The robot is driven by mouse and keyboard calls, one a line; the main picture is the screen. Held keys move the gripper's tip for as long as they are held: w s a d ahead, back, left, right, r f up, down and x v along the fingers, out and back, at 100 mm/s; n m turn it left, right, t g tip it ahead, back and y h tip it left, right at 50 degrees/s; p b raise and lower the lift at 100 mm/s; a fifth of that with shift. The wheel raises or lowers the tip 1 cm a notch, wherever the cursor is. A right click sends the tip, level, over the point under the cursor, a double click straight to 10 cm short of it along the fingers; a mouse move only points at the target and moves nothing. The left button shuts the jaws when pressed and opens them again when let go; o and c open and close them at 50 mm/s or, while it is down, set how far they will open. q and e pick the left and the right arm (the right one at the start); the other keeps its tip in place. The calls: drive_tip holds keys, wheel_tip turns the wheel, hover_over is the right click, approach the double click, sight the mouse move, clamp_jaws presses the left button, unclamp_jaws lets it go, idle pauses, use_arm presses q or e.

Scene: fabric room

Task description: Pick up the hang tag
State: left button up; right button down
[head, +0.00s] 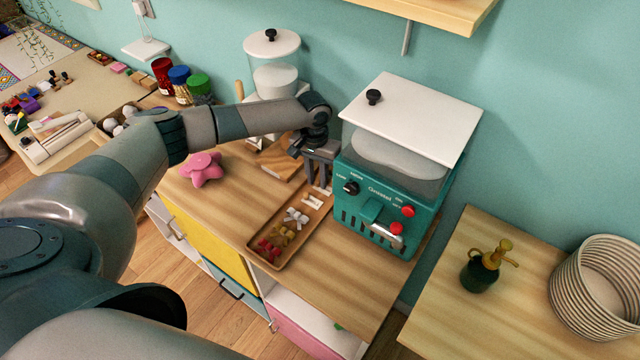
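A wooden tray (262,238) lies on the counter, with small pieces in groups: red, yellow-brown, grey-white and white. The white pieces at its far end (312,201) may be the hang tag, but they are too small to tell for sure. My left gripper (319,184) points down just above that far end. Its two fingers look apart, with nothing clearly seen between them. The fingertips partly cover the tray's far end, and I cannot tell whether they touch a piece. My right gripper is out of view.
A teal machine with a white lid (385,190) stands close right of the gripper. A wooden block (280,160) and a clear canister (273,65) are behind and left. A pink star-shaped object (203,169) sits left of the tray. Bare counter lies between star and tray.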

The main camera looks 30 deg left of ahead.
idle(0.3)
use_arm(q)
drive_tip(key=c, duration=0.5)
